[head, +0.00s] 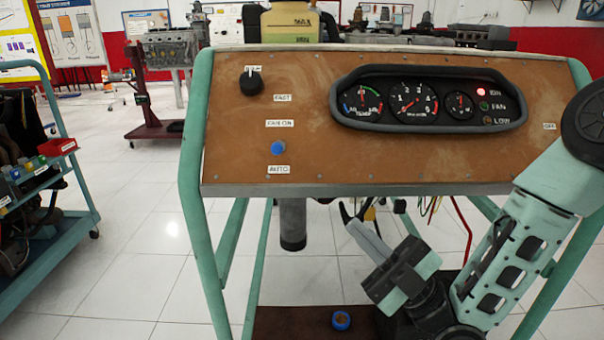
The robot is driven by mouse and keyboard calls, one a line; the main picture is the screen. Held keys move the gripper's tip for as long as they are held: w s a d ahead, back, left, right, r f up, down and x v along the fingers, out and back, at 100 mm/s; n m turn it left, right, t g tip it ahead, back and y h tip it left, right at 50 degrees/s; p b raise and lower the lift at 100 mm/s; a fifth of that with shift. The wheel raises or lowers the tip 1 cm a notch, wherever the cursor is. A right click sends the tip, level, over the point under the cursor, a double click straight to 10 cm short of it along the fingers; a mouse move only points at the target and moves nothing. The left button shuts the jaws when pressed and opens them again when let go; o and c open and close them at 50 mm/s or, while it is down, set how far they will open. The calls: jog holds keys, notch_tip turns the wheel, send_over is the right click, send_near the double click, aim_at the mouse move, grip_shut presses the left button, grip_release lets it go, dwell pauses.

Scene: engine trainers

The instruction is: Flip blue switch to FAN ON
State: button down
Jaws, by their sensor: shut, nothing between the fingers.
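The blue switch (278,149) sits on the left part of the brown panel (240,165). A FAN ON label (280,124) is above it and an AUTO label (278,169) below it. The switch shows as a small blue round cap; which way it is set is hard to tell. On the gauge cluster, the IGN lamp is lit red, and the FAN lamp (484,106) looks unlit. My gripper (362,236) is shut and empty, in front of and below the panel's lower edge, to the right of the switch and apart from it.
A black knob (251,82) is above the switch, near a FAST label. The gauge cluster (428,98) stands out from the panel. Wires hang under the panel. A blue cart (60,250) stands at the left. The space before the switch is clear.

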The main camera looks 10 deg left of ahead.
aim_at(278, 146)
jog(key=x, duration=1.4)
jog(key=shift+w+r+m+p, duration=0.1)
jog(key=shift+m+p, duration=0.2)
jog(key=shift+p, duration=0.2)
